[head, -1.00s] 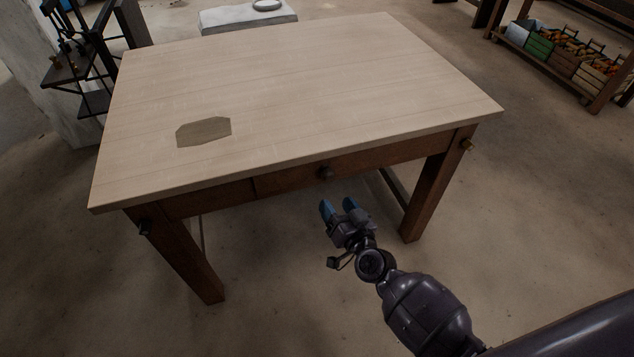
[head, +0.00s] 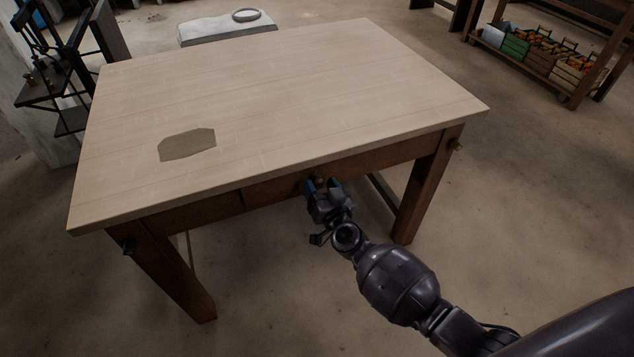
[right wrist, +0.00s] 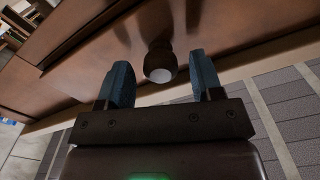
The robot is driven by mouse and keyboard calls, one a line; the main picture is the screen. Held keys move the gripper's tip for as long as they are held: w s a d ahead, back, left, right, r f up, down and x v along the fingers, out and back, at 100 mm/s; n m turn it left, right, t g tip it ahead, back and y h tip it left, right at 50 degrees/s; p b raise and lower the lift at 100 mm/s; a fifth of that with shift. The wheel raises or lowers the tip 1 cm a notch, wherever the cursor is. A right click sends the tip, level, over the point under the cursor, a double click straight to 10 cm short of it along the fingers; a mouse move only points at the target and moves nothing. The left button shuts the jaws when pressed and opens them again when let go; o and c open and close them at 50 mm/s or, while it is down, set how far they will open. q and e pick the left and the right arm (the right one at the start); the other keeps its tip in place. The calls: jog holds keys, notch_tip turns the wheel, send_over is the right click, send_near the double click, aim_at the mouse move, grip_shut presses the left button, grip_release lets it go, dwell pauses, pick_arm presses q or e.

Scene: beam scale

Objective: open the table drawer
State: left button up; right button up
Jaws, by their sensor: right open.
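The wooden table (head: 280,90) has a pale top and a brown drawer front (head: 275,190) under its near edge; the drawer looks shut. The round drawer knob (right wrist: 160,66) shows in the right wrist view, ahead of and between the two blue fingers. My right gripper (right wrist: 160,85) is open, with a finger on each side of the knob and gaps to it. In the head view the right gripper (head: 322,185) is at the drawer front and hides most of the knob. My left gripper is not in view.
A flat patch (head: 187,144) lies on the otherwise bare tabletop. Table legs (head: 428,190) stand at the near corners, with small knobs on them. Crates on a rack (head: 540,50) are at the far right. A dark stand (head: 50,80) is at the left.

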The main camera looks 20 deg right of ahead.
jog(key=shift+w, duration=0.85)
jog(key=shift+s, duration=0.1)
grip_shut()
